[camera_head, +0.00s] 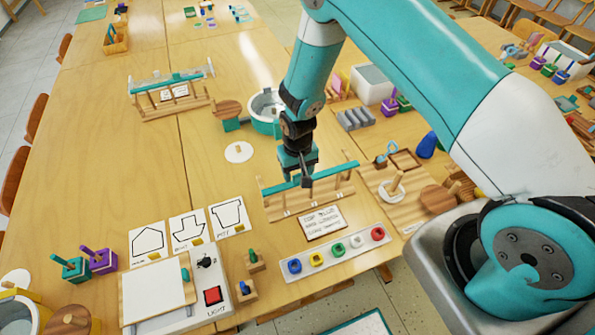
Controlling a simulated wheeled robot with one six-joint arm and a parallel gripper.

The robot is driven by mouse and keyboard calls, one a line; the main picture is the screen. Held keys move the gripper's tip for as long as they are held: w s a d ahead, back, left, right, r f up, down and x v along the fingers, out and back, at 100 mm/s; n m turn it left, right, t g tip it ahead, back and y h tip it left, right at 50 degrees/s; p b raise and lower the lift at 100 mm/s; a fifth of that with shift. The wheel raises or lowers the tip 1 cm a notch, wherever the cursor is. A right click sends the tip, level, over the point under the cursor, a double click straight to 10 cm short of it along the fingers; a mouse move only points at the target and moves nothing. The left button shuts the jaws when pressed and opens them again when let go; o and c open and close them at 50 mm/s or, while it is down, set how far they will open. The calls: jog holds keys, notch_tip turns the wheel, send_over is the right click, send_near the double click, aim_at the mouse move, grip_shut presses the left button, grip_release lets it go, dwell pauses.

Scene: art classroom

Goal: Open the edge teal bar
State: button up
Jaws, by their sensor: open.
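A low wooden rack (288,208) with a teal bar (335,171) along its top stands near the table's front edge. My gripper (308,181) points down at the middle of this bar and hides part of it. The gripper is open. I cannot tell whether its fingers touch the bar or straddle it. A second wooden rack (184,108) with a similar teal bar (165,84) stands farther back on the left, with a white card inside it.
A lettered card (322,222) and a white strip with several coloured rings (336,251) lie in front of the near rack. Shape cards (187,229) and a light box with a red button (212,296) are to the left. A teal-and-white round container (266,108) stands behind.

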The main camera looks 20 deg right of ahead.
jog(key=shift+f, duration=1.15)
grip_shut()
jog(key=w+b, duration=0.4)
jog(key=w, duration=0.2)
grip_release()
jog(key=shift+r, duration=0.15)
